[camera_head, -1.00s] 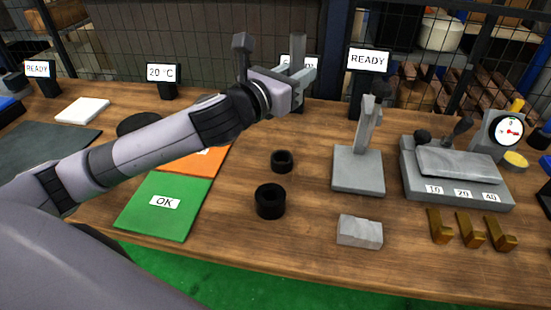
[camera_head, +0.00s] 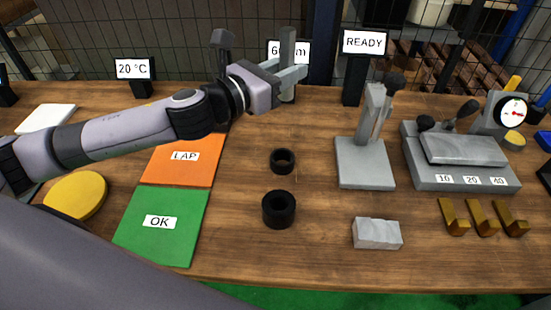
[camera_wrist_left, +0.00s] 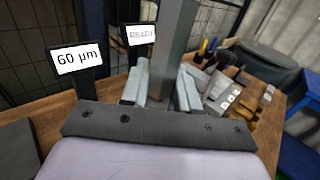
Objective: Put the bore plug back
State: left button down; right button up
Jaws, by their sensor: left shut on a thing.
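My left gripper (camera_head: 290,78) is shut around an upright grey bar-like piece, which I take to be the bore plug (camera_head: 287,48). It is held toward the back of the bench, in front of the 60 µm display (camera_head: 303,50). In the left wrist view the plug (camera_wrist_left: 173,45) rises between the two pale fingers (camera_wrist_left: 160,92); its lower end is hidden by the gripper. Two black hollow rings, a smaller one (camera_head: 283,161) and a larger one (camera_head: 279,209), stand on the bench in front of the gripper. My right gripper is not in view.
A grey stand (camera_head: 364,165) and a grey fixture (camera_head: 460,165) stand to the right. A grey block (camera_head: 377,233) and brass pieces (camera_head: 482,217) lie in front. Orange LAP (camera_head: 180,170) and green OK (camera_head: 160,235) plates and a yellow disc (camera_head: 76,196) are left. Bench is clear around the rings.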

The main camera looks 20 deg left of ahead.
pick_arm(q)
jog(key=shift+w+a+f, duration=0.1)
jog(key=shift+a, duration=0.05)
notch_tip(320, 180, down, 20)
jog(key=b, duration=0.8)
jog(key=shift+f, duration=0.15)
jog(key=c, duration=0.8)
grip_release()
jog(key=shift+c, duration=0.2)
